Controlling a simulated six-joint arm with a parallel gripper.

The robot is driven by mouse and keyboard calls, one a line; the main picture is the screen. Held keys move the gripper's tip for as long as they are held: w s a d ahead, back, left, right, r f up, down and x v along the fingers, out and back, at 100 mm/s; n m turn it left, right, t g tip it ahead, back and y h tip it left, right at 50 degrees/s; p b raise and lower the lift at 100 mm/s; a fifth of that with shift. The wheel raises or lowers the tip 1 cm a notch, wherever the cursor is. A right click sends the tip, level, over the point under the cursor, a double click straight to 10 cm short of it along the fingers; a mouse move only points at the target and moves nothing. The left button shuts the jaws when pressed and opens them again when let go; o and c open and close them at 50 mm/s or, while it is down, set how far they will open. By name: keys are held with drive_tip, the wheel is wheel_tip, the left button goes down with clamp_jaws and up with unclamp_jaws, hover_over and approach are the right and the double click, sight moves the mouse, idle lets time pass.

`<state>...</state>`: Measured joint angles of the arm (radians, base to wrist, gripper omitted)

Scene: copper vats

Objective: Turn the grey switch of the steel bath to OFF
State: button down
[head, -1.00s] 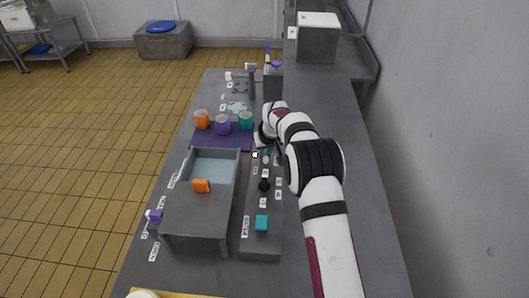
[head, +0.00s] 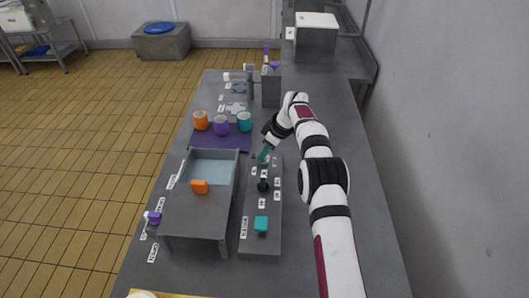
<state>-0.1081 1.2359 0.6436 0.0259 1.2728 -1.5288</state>
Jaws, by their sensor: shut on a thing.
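The steel bath (head: 238,190) stands on the counter at the middle left, with pale blue liquid in its far part. A long grey control panel (head: 262,244) with white labels lies along its right side. My gripper (head: 264,156) reaches down to the far end of this panel. It is shut on what looks like the grey switch, which is small and mostly hidden by the fingers. I cannot read the switch's position or the labels beside it.
A black knob (head: 263,185) and a teal block (head: 261,223) stand nearer on the panel. An orange piece (head: 200,187) is on the bath. Orange (head: 201,120), purple (head: 221,126) and teal (head: 244,121) cups stand beyond on a purple mat (head: 207,139).

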drive_tip(key=shift+n, duration=0.3)
idle(0.4)
drive_tip(key=c, duration=0.8)
unclamp_jaws()
drive_tip(key=shift+r, duration=0.1)
drive_tip(key=v, duration=1.5)
drive_tip(key=shift+w+r, duration=0.15)
drive_tip(key=shift+r, duration=0.15)
drive_tip(key=shift+d, duration=0.15)
